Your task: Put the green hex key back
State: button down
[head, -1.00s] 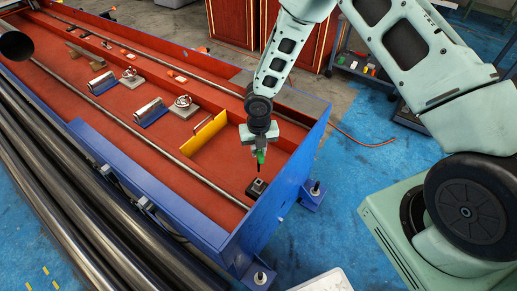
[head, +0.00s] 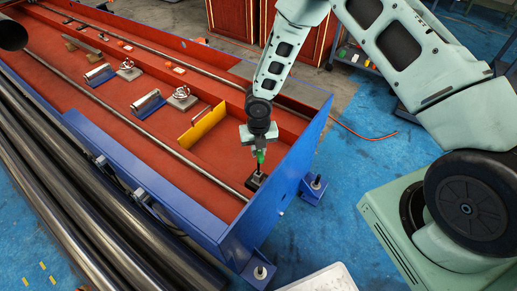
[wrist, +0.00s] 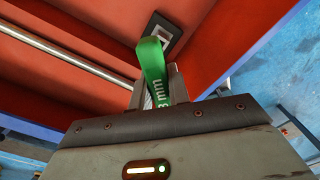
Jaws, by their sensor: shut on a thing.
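The green hex key (head: 260,157) hangs upright from my gripper (head: 259,149) in the head view, with its dark shaft pointing down. A small black block with a light top (head: 256,181) sits on the red bed near the blue end wall. The shaft's lower end meets the block's top in this view; I cannot tell whether it has entered. In the wrist view my gripper (wrist: 160,88) is shut on the key's green handle (wrist: 153,70), marked "mm". The block (wrist: 164,31) shows beyond it, partly hidden by the handle, which also hides the shaft.
The blue end wall (head: 277,186) stands close to the right of the block. A yellow plate (head: 202,127) stands upright to the left, and a long steel rod (head: 170,148) runs along the trough. Clamps and blocks sit farther off. Red floor between plate and block is clear.

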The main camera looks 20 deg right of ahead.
jog(key=shift+f, duration=0.15)
jog(key=shift+f+b, duration=2.05)
jog(key=shift+f, duration=0.7)
jog(key=shift+c, duration=2.2)
grip_release()
jog(key=shift+r, duration=0.1)
jog(key=shift+r+p, duration=4.45)
jog(key=shift+r, duration=0.5)
